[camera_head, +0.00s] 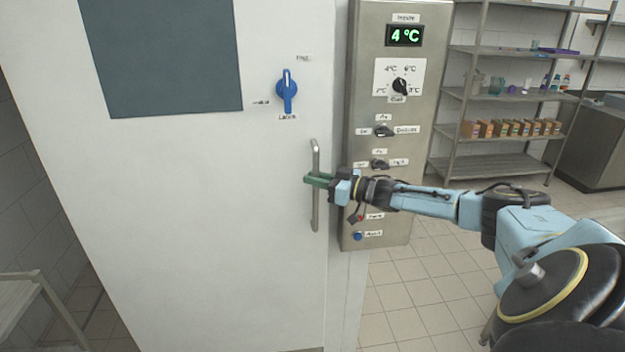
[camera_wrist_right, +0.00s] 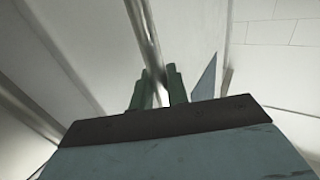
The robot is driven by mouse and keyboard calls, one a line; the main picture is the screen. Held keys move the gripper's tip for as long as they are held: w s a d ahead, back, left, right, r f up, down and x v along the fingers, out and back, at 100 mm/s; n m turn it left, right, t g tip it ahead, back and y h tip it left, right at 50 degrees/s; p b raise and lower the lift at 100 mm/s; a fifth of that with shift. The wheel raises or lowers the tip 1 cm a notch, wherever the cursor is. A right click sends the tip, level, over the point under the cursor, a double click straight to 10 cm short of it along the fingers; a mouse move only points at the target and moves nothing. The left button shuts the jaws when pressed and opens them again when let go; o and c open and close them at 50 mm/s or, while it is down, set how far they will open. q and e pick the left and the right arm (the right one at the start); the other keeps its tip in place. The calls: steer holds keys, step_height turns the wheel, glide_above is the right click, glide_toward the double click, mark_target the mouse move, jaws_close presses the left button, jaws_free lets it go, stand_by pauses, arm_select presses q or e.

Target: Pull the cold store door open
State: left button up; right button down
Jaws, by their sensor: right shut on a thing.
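The white cold store door (camera_head: 200,220) fills the left half of the head view, with a dark panel in its upper part. Its vertical metal handle (camera_head: 316,160) is near the door's right edge. My right gripper (camera_head: 312,180) has its green fingers shut on the handle, around its middle. In the right wrist view the handle (camera_wrist_right: 145,35) runs down between the two green fingers (camera_wrist_right: 158,88). A blue latch knob (camera_head: 287,90) stands upright on the door above the handle. Whether the door is ajar I cannot tell. My left gripper is not in view.
A steel control panel (camera_head: 365,60) with a display reading 4 °C and several knobs stands right of the door. Shelves (camera_head: 510,95) with small boxes are at the back right. A light frame (camera_head: 35,300) is at the lower left. Tiled floor (camera_head: 420,300) is clear below the panel.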

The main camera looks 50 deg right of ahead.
steer(key=shift+d, duration=0.15)
steer(key=c, duration=1.4)
jaws_free()
steer(key=shift+c, duration=0.2)
steer(key=shift+s, duration=0.1)
steer(key=p+v, duration=0.1)
steer(key=v, duration=1.2)
steer(key=shift+p, duration=0.35)
steer(key=shift+s, duration=0.15)
